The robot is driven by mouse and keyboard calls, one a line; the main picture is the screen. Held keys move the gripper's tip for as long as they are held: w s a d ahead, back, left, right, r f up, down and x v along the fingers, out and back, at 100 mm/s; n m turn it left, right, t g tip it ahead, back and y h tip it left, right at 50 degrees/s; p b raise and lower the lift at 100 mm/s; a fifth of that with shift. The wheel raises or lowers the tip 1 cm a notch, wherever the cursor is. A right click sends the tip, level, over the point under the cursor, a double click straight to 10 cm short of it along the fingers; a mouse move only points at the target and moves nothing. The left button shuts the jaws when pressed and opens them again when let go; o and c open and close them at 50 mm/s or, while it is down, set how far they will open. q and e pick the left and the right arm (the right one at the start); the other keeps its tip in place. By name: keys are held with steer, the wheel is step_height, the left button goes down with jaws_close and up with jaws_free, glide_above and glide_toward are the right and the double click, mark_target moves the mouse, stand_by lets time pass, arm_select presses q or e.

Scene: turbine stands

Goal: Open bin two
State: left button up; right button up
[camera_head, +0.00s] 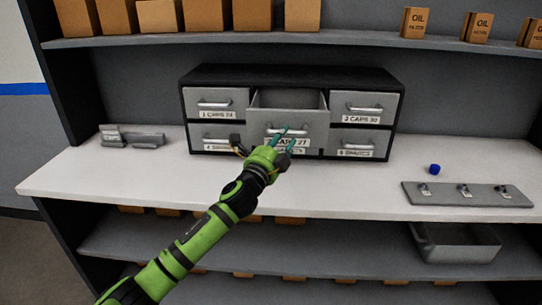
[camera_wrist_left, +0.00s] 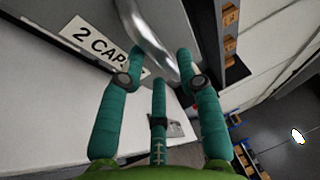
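Bin two (camera_head: 288,118), the grey top-middle drawer labelled 2 CAPS 27, is pulled out of the black cabinet (camera_head: 290,76); its inside shows from above and looks empty. My left gripper (camera_head: 290,138) is in front of the drawer and hides part of its handle and label. In the left wrist view, the metal handle (camera_wrist_left: 150,38) runs between the spread teal fingers (camera_wrist_left: 160,68). The fingers stand apart, and I cannot tell whether they touch the handle. The 2 CAPS label (camera_wrist_left: 95,42) shows beside them. My right gripper is out of view.
Closed drawers (camera_head: 216,102) flank bin two. A grey stand (camera_head: 132,136) sits at the worktop's left. A blue cap (camera_head: 435,169) and a grey plate with small fittings (camera_head: 466,194) lie at the right. A metal tray (camera_head: 455,242) sits on the lower shelf. The front worktop (camera_head: 345,185) is clear.

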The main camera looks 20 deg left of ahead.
arm_select(q)
steer(key=v, duration=0.9)
steer(key=shift+s, duration=0.2)
steer(key=shift+f, duration=0.1)
steer(key=a+f+n+g+y, duration=0.1)
steer(key=a+f+n+g, duration=0.15)
steer(key=f, duration=0.85)
steer(key=a+f+n+g+y, duration=0.1)
steer(key=a+f+n+g, duration=0.15)
steer(key=f, duration=0.85)
steer(key=s+f+n+g, duration=0.2)
steer(key=s+f, duration=0.2)
steer(key=f, duration=0.4)
steer(key=s+f+n+g+y, duration=0.1)
steer(key=s+f, duration=0.3)
steer(key=f, duration=0.3)
steer(key=s+f+n+g, duration=0.2)
steer(key=s+f, duration=0.2)
steer(key=f, duration=0.4)
steer(key=s+d+f+n+g, duration=0.1)
steer(key=s+f+n+g, duration=0.3)
steer(key=s+f, duration=1.35)
steer(key=s+d+f+n+g, duration=0.2)
steer(key=s, duration=1)
steer(key=s+d+f+n+g, duration=0.1)
steer(key=s+d+f+g, duration=0.1)
steer(key=s, duration=1)
steer(key=shift+s+d+f+n+g+h, duration=0.2)
steer(key=shift+d+f+n+g+h, duration=0.1)
steer(key=shift+f+n+g, duration=0.1)
